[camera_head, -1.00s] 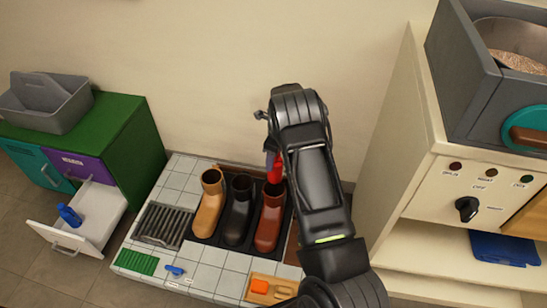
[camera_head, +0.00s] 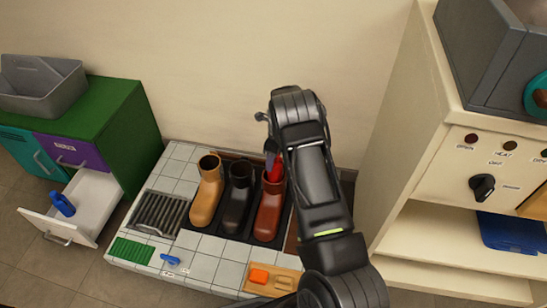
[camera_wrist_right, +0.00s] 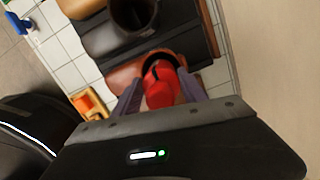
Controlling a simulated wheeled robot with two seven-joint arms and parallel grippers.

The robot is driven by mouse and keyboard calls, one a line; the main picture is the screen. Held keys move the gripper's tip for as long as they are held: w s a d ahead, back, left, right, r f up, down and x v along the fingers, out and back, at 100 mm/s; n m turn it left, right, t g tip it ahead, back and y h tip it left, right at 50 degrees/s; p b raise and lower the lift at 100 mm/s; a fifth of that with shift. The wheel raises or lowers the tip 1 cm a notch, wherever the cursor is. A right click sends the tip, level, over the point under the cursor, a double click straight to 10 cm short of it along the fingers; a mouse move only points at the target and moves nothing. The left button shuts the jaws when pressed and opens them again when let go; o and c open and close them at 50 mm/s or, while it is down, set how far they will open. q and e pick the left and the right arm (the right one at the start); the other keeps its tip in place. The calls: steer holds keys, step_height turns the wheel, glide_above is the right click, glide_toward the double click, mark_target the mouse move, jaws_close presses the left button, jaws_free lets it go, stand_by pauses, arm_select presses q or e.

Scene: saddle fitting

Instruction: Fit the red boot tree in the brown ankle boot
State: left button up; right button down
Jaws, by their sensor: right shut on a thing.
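The brown ankle boot (camera_head: 269,212) stands upright at the right end of a row of three boots on a dark tray. The red boot tree (camera_head: 275,171) is at the mouth of this boot, and its lower end appears to be inside the opening. My right gripper (camera_head: 271,150) is above the boot, shut on the tree. In the right wrist view the red tree (camera_wrist_right: 160,88) sits between the two fingers, over the boot's dark opening (camera_wrist_right: 158,62). How deep the tree goes is hidden. My left gripper is not in view.
A black boot (camera_head: 237,205) and a tan boot (camera_head: 206,195) stand close by on the left. A grate (camera_head: 158,214), a green mat (camera_head: 132,250) and a wooden tray (camera_head: 288,288) lie around them. A cream cabinet (camera_head: 420,200) stands to the right. An open drawer (camera_head: 92,205) juts out at left.

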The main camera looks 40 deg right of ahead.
steer(key=shift+f+b, duration=0.95)
steer(key=shift+f, duration=0.6)
steer(key=c, duration=0.6)
jaws_free()
steer(key=shift+o, duration=0.2)
steer(key=shift+r+p, duration=1.15)
steer(key=shift+r, duration=0.5)
steer(key=shift+r+p, duration=1.95)
steer(key=shift+r, duration=0.9)
